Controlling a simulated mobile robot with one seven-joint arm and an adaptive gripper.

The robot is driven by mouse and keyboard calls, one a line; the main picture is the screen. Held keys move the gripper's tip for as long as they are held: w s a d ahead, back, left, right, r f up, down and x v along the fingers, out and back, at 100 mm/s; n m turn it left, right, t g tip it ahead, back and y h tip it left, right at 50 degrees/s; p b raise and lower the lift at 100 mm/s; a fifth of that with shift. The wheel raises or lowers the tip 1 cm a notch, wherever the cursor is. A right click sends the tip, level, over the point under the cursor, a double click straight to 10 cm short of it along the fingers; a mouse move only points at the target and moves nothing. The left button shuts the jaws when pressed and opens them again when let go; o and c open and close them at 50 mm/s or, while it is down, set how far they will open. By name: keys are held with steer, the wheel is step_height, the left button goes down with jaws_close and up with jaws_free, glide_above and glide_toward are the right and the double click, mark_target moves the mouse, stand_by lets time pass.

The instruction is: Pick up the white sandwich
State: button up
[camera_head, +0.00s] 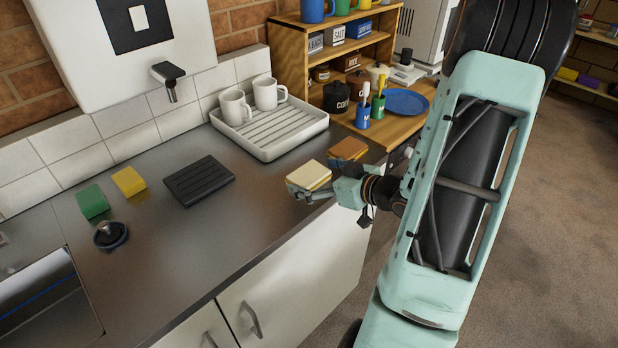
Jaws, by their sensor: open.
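The white sandwich (309,174), pale on top with a yellowish edge, is near the counter's right front edge. My gripper (318,186) reaches in from the right and is open. One finger shows along the near side of the white sandwich, close to it. The other finger is partly hidden, so I cannot tell whether either touches the sandwich or whether the sandwich rests on the counter. A brown sandwich (348,149) sits just behind, close to the gripper's far side.
A white drainer tray (268,140) with two white mugs stands behind. A black ridged mat (199,181), yellow sponge (129,181), green sponge (92,202) and black plug (110,236) lie left. A wooden shelf unit (292,50) stands behind. The counter's middle (215,235) is clear.

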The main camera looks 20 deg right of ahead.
steer(key=shift+x, duration=1)
steer(key=shift+d, duration=0.1)
steer(key=c, duration=0.9)
steer(key=shift+c, duration=0.2)
steer(key=shift+r, duration=0.15)
